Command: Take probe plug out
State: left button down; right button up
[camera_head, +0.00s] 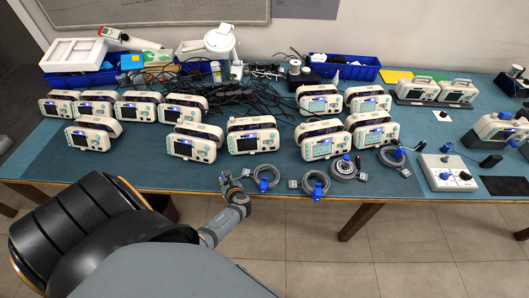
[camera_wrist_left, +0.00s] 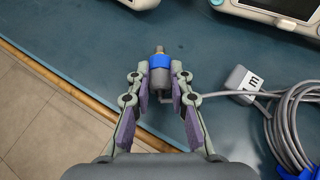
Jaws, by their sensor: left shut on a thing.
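In the left wrist view, a probe plug (camera_wrist_left: 160,78) with a dark grey body, blue collar and metal tip sits between the fingertips of my left gripper (camera_wrist_left: 159,80). The gripper is shut on it, with its tip pointing away from the wrist. A grey cable runs from the plug to the right, past a labelled light tag, to a coil (camera_wrist_left: 290,120). In the head view, my left gripper (camera_head: 228,184) is at the table's front edge, left of the nearest cable coil (camera_head: 263,178). The plug is too small to make out there. My right gripper is not shown.
Several white monitors (camera_head: 253,140) stand in rows behind the gripper. More cable coils with blue plugs (camera_head: 316,184) lie to the right along the front edge. A grey control box (camera_head: 440,179) stands further right. The mat (camera_head: 120,172) at front left is bare.

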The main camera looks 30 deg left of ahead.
pick_arm(q)
jog(key=c, duration=1.1)
grip_release()
jog(key=shift+c, duration=0.2)
jog(key=v, duration=1.2)
